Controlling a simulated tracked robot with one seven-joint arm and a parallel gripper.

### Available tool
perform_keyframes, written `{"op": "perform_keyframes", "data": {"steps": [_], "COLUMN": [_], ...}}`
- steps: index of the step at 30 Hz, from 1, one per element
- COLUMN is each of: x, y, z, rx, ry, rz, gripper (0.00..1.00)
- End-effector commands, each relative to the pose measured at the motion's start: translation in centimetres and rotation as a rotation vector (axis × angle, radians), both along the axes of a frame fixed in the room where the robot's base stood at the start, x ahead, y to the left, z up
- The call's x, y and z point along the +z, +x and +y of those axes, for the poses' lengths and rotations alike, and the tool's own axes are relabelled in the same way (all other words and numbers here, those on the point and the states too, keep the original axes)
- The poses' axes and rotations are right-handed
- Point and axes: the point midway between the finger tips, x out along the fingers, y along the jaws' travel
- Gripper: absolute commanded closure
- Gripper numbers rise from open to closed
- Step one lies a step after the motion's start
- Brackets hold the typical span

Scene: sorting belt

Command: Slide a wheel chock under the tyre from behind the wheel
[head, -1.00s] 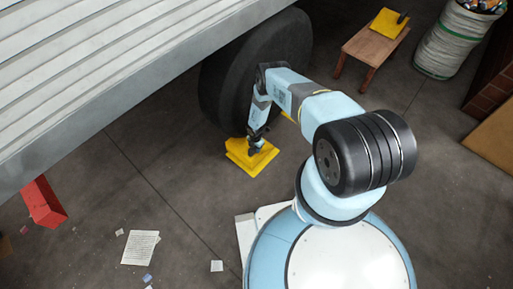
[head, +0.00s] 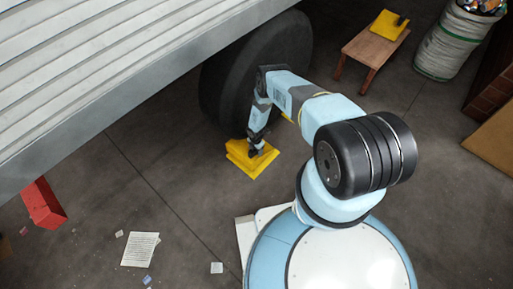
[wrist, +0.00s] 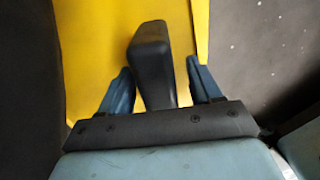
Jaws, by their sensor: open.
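A yellow wheel chock (head: 240,161) lies on the floor at the near side of the dark tyre (head: 235,75), close to its foot. Whether it touches the tyre I cannot tell. The chock's black handle (wrist: 150,50) stands up between my gripper's blue fingers in the wrist view, with its yellow top (wrist: 85,40) around it. My gripper (head: 257,151) is at the chock, fingers open on either side of the handle, gaps showing. A second yellow piece (head: 287,117) shows by the tyre, mostly hidden by my arm.
Another yellow chock with a dark handle (head: 386,25) lies on a wooden stool (head: 360,47) at the back. A white sack (head: 447,45) stands to its right. The truck body (head: 100,85) overhangs the upper left. Paper (head: 140,249) and a red block (head: 43,203) lie left.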

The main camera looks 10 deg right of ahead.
Motion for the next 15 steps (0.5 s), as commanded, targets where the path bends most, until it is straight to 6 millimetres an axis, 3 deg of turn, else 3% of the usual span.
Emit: {"op": "perform_keyframes", "data": {"steps": [5,15], "x": [1.0,5.7], "y": [-0.1,0.1], "z": [0.1,0.0], "rx": [0.003,0.001], "ry": [0.001,0.000], "rz": [0.002,0.000], "gripper": [0.33,0.33]}}
